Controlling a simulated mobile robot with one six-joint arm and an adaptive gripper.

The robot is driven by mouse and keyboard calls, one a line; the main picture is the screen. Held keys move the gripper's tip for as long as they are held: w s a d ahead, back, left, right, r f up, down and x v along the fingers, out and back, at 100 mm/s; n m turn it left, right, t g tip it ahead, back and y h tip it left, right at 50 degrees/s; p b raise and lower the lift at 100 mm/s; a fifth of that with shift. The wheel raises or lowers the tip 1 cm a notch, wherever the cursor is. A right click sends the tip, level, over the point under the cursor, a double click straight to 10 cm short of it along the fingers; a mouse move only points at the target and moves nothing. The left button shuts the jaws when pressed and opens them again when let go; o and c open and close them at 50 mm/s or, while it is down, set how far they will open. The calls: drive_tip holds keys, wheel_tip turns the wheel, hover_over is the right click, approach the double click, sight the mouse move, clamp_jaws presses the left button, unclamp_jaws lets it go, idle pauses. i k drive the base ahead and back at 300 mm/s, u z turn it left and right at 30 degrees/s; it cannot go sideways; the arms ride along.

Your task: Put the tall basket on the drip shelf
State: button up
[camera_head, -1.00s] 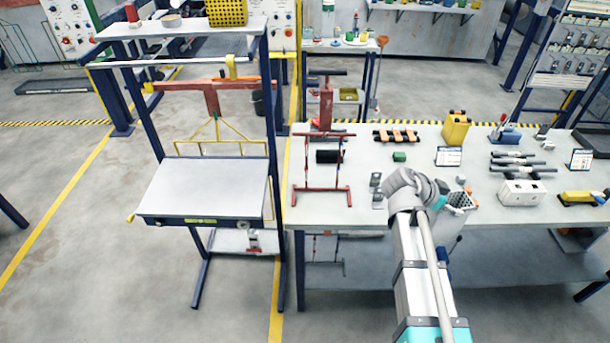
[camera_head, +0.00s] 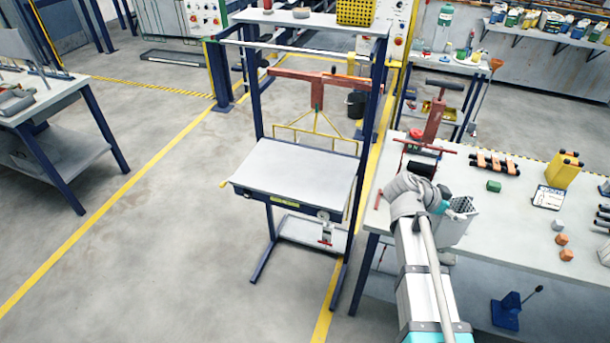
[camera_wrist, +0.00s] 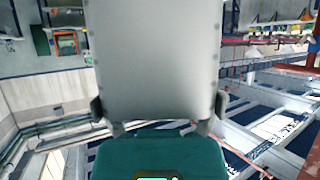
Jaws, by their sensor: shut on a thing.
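The tall basket (camera_head: 458,226), grey with a perforated face, is at the end of my arm in the head view. In the wrist view its plain grey side (camera_wrist: 155,55) fills the upper middle. My gripper (camera_wrist: 159,106) is shut on it, one finger at each side edge. My wrist hides part of the basket in the head view. The blue rack to the left has a broad grey shelf (camera_head: 295,172) at mid height, which looks like the drip shelf; nothing sits on it. The basket is right of this shelf, apart from it.
A red and yellow hanger (camera_head: 318,122) hangs over the shelf between blue posts. A yellow basket (camera_head: 356,12) stands on the rack's top. Open floor lies left of the rack.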

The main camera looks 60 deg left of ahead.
sight(296, 170)
drive_tip(key=u, duration=1.5)
drive_tip(key=i, duration=1.05)
